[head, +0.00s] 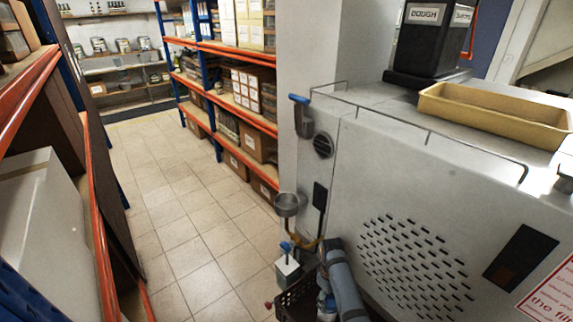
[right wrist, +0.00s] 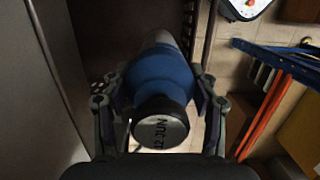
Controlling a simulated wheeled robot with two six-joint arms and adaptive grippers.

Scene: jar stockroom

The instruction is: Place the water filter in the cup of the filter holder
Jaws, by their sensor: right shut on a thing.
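The water filter (right wrist: 162,75) shows in the right wrist view as a blue body, with a dark end cap marked "12 JUN" facing the camera and a greyer far end. My right gripper (right wrist: 160,92) is shut on it, one finger on each side. In the head view my right arm is low beside the machine; its gripper is small, partly hidden and hard to make out. A round grey metal cup (head: 287,200), which looks like the filter holder's cup, stands left of the machine, above and left of that arm. I see nothing in it. My left gripper is out of view.
The pale machine (head: 350,190) with a slotted grille fills the right side; a yellow tray (head: 490,112) sits on top. A dark crate (head: 294,297) and a white box (head: 288,271) with a blue top are close to my arm. The tiled aisle (head: 190,230) is clear between shelves.

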